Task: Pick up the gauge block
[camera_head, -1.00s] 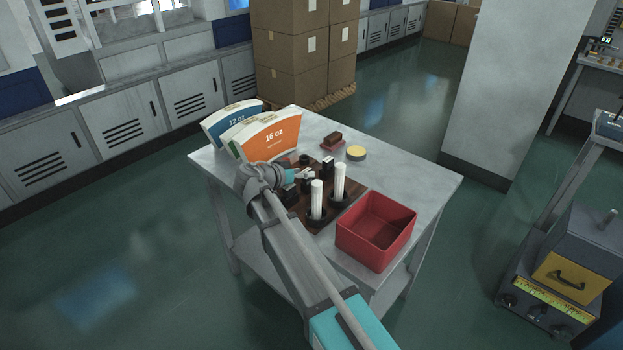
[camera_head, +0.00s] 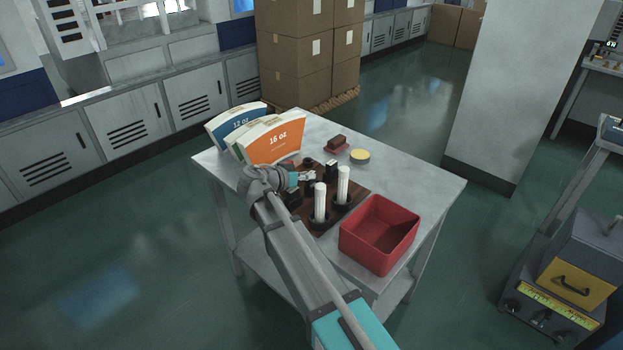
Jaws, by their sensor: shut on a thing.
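My gripper (camera_head: 308,176) is low over the dark wooden board on the table, just behind the two white cylinders. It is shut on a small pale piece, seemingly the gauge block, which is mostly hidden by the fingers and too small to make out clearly. I cannot tell whether the piece still touches the board. The wooden board (camera_head: 354,190) carries several dark fixtures. One white cylinder (camera_head: 320,202) and a second white cylinder (camera_head: 343,184) stand upright in dark round holders to the right of my gripper.
A red open bin (camera_head: 352,247) stands at the table's front right. Fan-shaped cup blanks, one marked 16 oz (camera_head: 275,145), stand at the left. A brown block (camera_head: 337,142) on a reddish base and a yellow-topped round tin (camera_head: 360,155) lie behind. The table's right side (camera_head: 415,175) is clear.

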